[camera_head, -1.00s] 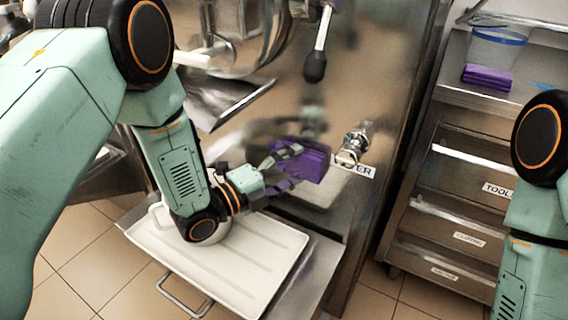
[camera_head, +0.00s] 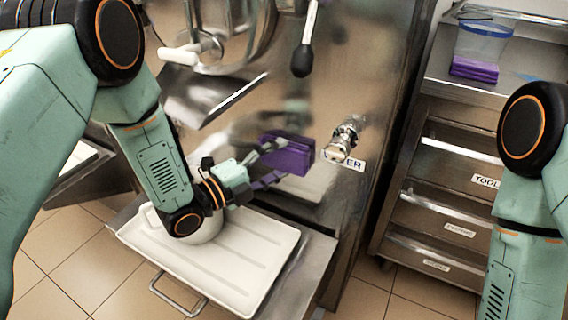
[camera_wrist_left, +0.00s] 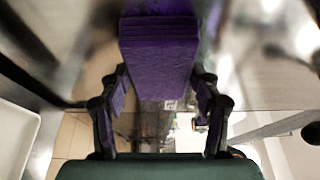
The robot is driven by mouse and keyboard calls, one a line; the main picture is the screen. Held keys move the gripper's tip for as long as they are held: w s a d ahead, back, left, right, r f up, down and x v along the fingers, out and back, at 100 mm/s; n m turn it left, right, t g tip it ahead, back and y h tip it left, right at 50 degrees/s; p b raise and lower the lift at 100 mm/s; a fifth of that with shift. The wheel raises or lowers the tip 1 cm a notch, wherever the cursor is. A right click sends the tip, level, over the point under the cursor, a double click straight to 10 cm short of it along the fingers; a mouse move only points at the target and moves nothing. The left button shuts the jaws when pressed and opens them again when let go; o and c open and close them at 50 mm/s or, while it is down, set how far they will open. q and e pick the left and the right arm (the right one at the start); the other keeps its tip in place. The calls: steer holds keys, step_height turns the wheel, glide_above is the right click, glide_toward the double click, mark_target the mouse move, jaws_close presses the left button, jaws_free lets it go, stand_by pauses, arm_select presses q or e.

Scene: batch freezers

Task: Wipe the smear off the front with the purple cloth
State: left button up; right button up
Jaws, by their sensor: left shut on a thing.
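The purple cloth (camera_head: 288,155) is a folded block held at the metal front (camera_head: 365,80) of the freezer. My left gripper (camera_head: 270,165) is shut on it, and the cloth also fills the upper middle of the left wrist view (camera_wrist_left: 158,50) between the fingers (camera_wrist_left: 160,95). The cloth is against or very close to the front; I cannot tell which. I cannot make out a smear; the front has blurred reflections, and the cloth and gripper hide part of it. My right arm is at the right edge, its gripper out of frame.
A white tray (camera_head: 268,290) lies on a metal shelf below my left gripper. A metal knob (camera_head: 345,138) and a label (camera_head: 352,164) are just right of the cloth. A black-tipped lever (camera_head: 303,60) hangs above.

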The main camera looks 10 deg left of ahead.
arm_select(q)
steer(key=shift+w+a, duration=0.3)
steer(key=shift+a, duration=0.65)
steer(key=shift+w+a, duration=0.25)
steer(key=shift+a, duration=0.65)
steer(key=shift+w+a, duration=0.4)
steer(key=shift+a, duration=0.4)
steer(key=shift+w+a, duration=0.35)
steer(key=shift+a, duration=0.45)
steer(key=shift+s+p, duration=0.1)
steer(key=shift+p, duration=0.2)
steer(key=s+p, duration=0.1)
steer(key=s+a+p, duration=0.1)
steer(key=s, duration=0.1)
steer(key=s+a+p, duration=0.1)
steer(key=s, duration=0.1)
steer(key=shift+s, duration=0.25)
